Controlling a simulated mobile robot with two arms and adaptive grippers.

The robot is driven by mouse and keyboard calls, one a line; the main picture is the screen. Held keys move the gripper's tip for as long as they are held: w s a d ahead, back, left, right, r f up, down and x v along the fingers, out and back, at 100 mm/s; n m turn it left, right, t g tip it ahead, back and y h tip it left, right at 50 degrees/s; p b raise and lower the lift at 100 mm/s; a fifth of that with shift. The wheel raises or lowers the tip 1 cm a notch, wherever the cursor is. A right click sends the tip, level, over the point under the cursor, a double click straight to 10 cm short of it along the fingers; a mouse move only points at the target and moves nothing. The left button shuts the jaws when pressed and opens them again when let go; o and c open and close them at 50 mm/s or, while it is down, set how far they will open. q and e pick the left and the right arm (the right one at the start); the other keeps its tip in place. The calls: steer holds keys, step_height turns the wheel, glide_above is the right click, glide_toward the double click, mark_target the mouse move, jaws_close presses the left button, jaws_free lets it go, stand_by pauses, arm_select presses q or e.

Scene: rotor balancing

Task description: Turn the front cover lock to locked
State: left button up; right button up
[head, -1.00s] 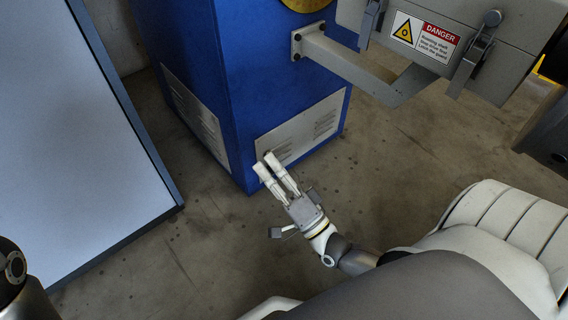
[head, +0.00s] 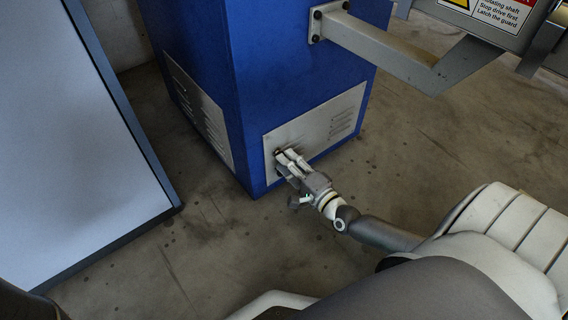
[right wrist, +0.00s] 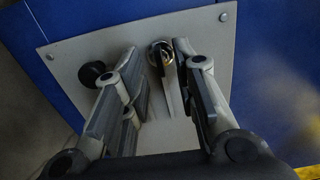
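In the right wrist view the cover (right wrist: 215,28) carries a round, shiny lock with a narrow lever (right wrist: 168,72). A black knob (right wrist: 92,72) sits to its left. My right gripper (head: 285,155) is at the cover's left part in the head view. In the right wrist view its fingers (right wrist: 158,58) are apart, with the lock between them, nearer the right finger. Contact cannot be told. The fingers hide most of the lock in the head view. My left gripper is not in view.
The blue cabinet (head: 285,60) bears a grey bracket arm (head: 385,50) above the cover. A guard with a danger label (head: 490,12) is at the top right. A large pale panel with a dark frame (head: 70,130) stands at the left. Bare floor lies between.

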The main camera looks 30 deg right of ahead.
steer(key=shift+w+a, duration=0.1)
steer(key=shift+w, duration=1)
jaws_close()
